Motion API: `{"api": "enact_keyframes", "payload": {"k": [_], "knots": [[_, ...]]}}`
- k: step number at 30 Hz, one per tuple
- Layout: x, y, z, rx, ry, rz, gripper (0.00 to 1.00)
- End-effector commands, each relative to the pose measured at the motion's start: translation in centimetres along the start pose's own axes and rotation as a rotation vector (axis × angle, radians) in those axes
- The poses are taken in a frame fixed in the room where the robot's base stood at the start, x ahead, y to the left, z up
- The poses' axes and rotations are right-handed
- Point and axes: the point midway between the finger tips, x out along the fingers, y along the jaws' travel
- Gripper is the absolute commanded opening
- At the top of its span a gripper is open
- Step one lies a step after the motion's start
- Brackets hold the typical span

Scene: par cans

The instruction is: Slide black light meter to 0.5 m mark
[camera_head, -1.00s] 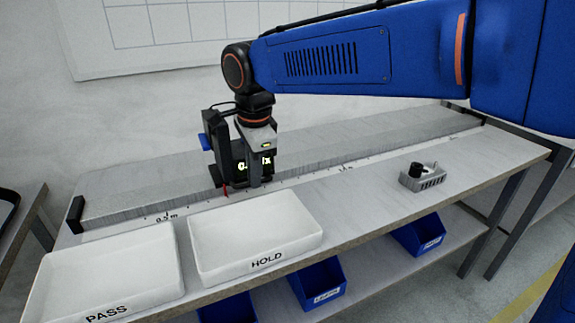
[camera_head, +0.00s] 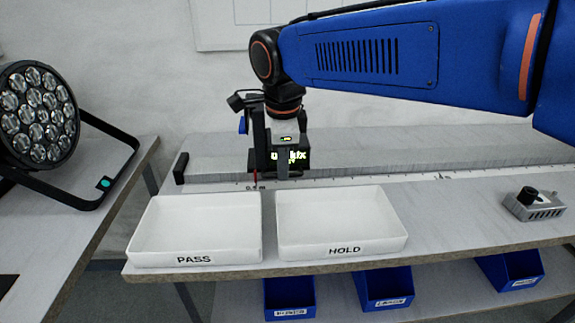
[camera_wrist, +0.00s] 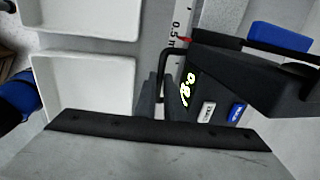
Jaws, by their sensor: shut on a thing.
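The black light meter (camera_head: 261,158) stands upright on the rail on the bench, its lit display partly hidden by my gripper (camera_head: 283,172). In the wrist view, the meter (camera_wrist: 225,88) shows its display, a white button, a blue button and a black handle. My gripper (camera_wrist: 152,95) is shut on that handle. The meter's red pointer (camera_wrist: 183,40) lies right beside the 0.5 m label (camera_wrist: 175,30) on the scale. I cannot tell whether it lines up exactly with the tick. In the head view, the pointer (camera_head: 255,181) partly covers the label.
The PASS tray (camera_head: 195,258) and HOLD tray (camera_head: 340,250) stand in front of the scale. A black end stop (camera_head: 181,168) is at the rail's left end. A grey device (camera_head: 535,207) sits at right. A par can (camera_head: 40,115) stands on the left table.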

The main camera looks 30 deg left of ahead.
Motion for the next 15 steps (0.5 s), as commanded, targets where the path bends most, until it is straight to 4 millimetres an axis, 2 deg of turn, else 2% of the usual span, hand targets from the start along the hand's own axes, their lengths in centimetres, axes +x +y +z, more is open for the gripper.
{"api": "enact_keyframes", "payload": {"k": [4,6,7,15], "knots": [[0.01,0.04,0.01,0.0,0.0,0.001,0.0],[0.01,0.04,0.0,0.0,0.0,0.001,0.21],[0.01,0.04,-0.01,0.0,0.0,0.001,0.28],[-0.01,0.0,-0.03,0.0,0.0,0.0,0.28]]}}
